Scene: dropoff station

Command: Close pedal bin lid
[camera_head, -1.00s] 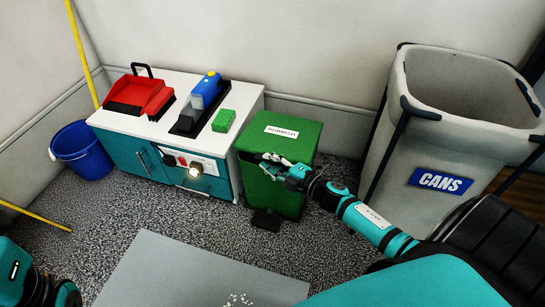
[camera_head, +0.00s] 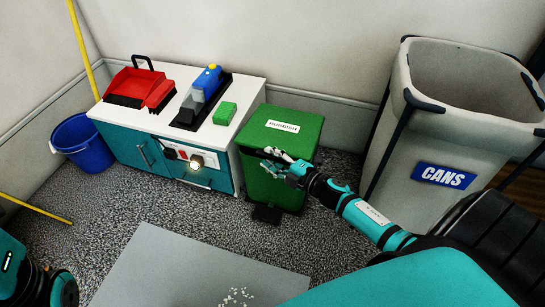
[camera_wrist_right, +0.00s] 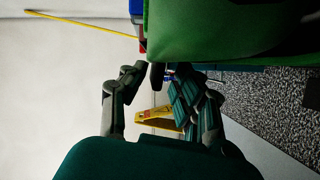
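The green pedal bin (camera_head: 265,187) stands right of the white-topped cabinet. Its lid (camera_head: 290,113) carries a white label and lies flat over the top, looking shut; any small gap at the front rim cannot be made out. A black pedal (camera_head: 266,214) sticks out at its foot. My right gripper (camera_head: 266,158) is at the upper front of the bin, fingers spread a little and empty; I cannot tell whether they touch it. In the right wrist view, the fingers (camera_wrist_right: 158,78) stand apart just below the green bin (camera_wrist_right: 220,30). My left gripper is out of view; part of my left arm shows lower left.
A large grey cans bin (camera_head: 400,150) stands close on the right. The cabinet (camera_head: 125,145) on the left bears a red dustpan (camera_head: 135,85), a blue-and-grey tool (camera_head: 205,85) and a green sponge (camera_head: 225,113). A blue bucket (camera_head: 83,145) stands far left. A grey mat (camera_head: 180,265) lies in front.

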